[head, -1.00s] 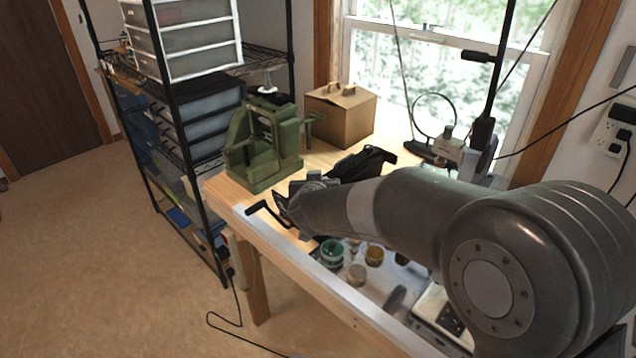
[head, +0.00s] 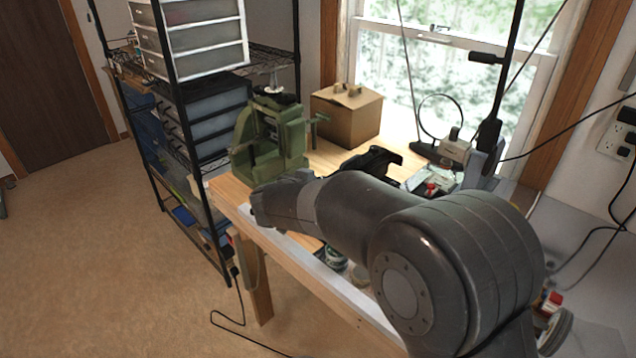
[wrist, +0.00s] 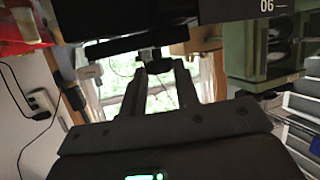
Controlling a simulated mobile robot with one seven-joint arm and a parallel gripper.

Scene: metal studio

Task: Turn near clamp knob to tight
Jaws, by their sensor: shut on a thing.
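The green clamp machine (head: 262,165) stands upright at the table's far left corner; its green body also shows at the right of the wrist view (wrist: 262,55). My gripper (head: 258,207) is low at the table's front edge, just in front of the machine. In the wrist view my gripper (wrist: 150,60) has its fingers brought together on a small dark piece at a black bar (wrist: 105,48). I take this piece to be the near clamp knob. In the head view my gripper and wrist hide it, so its turn angle cannot be read.
A cardboard box (head: 345,115) and a black tool (head: 372,160) lie behind my arm on the wooden table (head: 325,160). A wire shelf with drawers (head: 205,110) stands close at the left. Jars are partly hidden below my arm. The floor in front is open.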

